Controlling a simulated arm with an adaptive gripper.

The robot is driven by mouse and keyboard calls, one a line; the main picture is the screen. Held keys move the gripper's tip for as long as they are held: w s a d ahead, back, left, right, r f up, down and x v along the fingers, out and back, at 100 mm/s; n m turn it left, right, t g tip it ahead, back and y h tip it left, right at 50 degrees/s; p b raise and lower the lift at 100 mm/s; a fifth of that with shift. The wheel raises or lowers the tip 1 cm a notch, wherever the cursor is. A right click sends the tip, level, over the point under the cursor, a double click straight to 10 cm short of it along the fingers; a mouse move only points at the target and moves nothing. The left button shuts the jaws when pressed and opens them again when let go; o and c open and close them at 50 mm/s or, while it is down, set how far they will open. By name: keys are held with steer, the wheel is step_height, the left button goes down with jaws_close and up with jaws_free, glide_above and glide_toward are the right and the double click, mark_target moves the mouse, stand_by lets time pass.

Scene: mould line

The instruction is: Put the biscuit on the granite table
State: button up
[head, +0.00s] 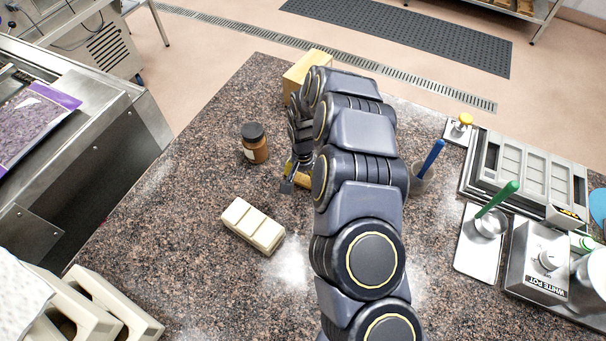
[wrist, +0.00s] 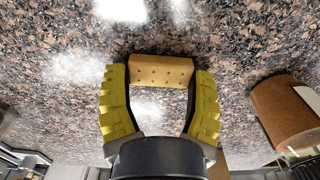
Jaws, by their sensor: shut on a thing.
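The biscuit (wrist: 161,72) is a tan block with small holes, held between the yellow-padded fingers of my gripper (wrist: 160,88) in the wrist view. In the head view the biscuit (head: 299,181) shows partly at the left of my arm, with my gripper (head: 290,180) around it. The fingers are shut on its two ends. The speckled brown granite table (head: 165,235) lies under it. I cannot tell whether the biscuit touches the tabletop or hangs just above it.
A brown jar (head: 256,148) with a dark lid stands left of my gripper. A cream segmented block (head: 253,226) lies nearer. A yellowish box (head: 304,72) stands behind. A blue-handled pot (head: 420,182), a grey mould tray (head: 525,172) and a green-handled pot (head: 488,223) are at right. Granite at left is clear.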

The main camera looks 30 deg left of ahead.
steer(key=shift+f, duration=0.2)
steer(key=o, duration=0.7)
steer(key=shift+o, duration=0.2)
steer(key=shift+r, duration=0.1)
